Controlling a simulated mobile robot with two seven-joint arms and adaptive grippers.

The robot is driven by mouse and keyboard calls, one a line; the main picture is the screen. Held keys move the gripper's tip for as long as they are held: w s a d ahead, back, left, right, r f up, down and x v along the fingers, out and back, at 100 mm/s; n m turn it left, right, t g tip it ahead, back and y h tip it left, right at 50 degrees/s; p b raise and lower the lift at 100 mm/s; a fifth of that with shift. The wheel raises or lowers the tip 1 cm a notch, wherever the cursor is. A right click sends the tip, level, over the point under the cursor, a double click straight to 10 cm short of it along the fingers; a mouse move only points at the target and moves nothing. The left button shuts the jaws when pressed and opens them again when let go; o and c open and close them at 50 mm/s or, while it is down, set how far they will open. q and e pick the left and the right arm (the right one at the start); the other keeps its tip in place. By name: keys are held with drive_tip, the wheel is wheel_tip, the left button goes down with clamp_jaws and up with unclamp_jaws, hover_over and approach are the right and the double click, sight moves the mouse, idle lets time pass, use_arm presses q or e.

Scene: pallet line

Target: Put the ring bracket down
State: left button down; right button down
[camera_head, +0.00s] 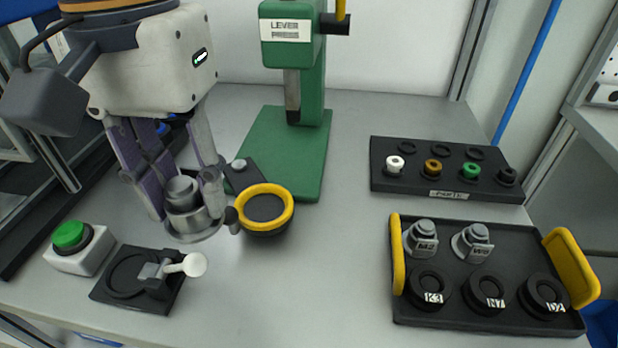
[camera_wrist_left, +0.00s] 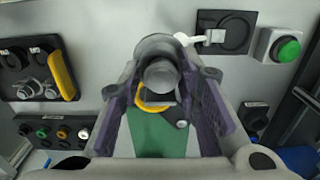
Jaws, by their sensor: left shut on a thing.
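My left gripper (camera_head: 187,208) is shut on the ring bracket (camera_head: 182,190), a grey metal part with a round boss and a wider flange at the bottom. The bracket is held above the table, over the gap between a black fixture (camera_head: 103,290) and a yellow-rimmed black cup (camera_head: 266,190). In the left wrist view the bracket (camera_wrist_left: 160,73) sits between the purple-padded fingers. The fixture has a round seat and a white-knobbed toggle clamp (camera_head: 194,264). The seat looks empty. My right gripper is in neither view.
A green button box (camera_head: 80,262) stands left of the fixture. A green lever press (camera_head: 262,150) stands behind. At the right are a black tray (camera_head: 450,318) with yellow handles, grey brackets and black rings, and a rack (camera_head: 400,150) with small coloured rings. The front middle table is clear.

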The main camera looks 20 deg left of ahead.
use_arm(q)
drive_tip(key=shift+w+r, duration=0.1)
drive_tip(key=shift+w, duration=0.2)
drive_tip(key=shift+w+a, duration=0.1)
drive_tip(key=shift+w, duration=0.25)
drive_tip(key=w+f, duration=0.3)
drive_tip(key=w, duration=0.1)
drive_tip(key=w+f, duration=0.3)
drive_tip(key=w, duration=0.1)
drive_tip(key=w+a+f, duration=0.1)
drive_tip(key=w+f, duration=0.2)
drive_tip(key=w, duration=0.1)
drive_tip(key=shift+a+f, duration=0.1)
drive_tip(key=shift+f, duration=0.05)
drive_tip(key=f, duration=0.3)
drive_tip(key=shift+w, duration=0.25)
drive_tip(key=shift+f, duration=0.25)
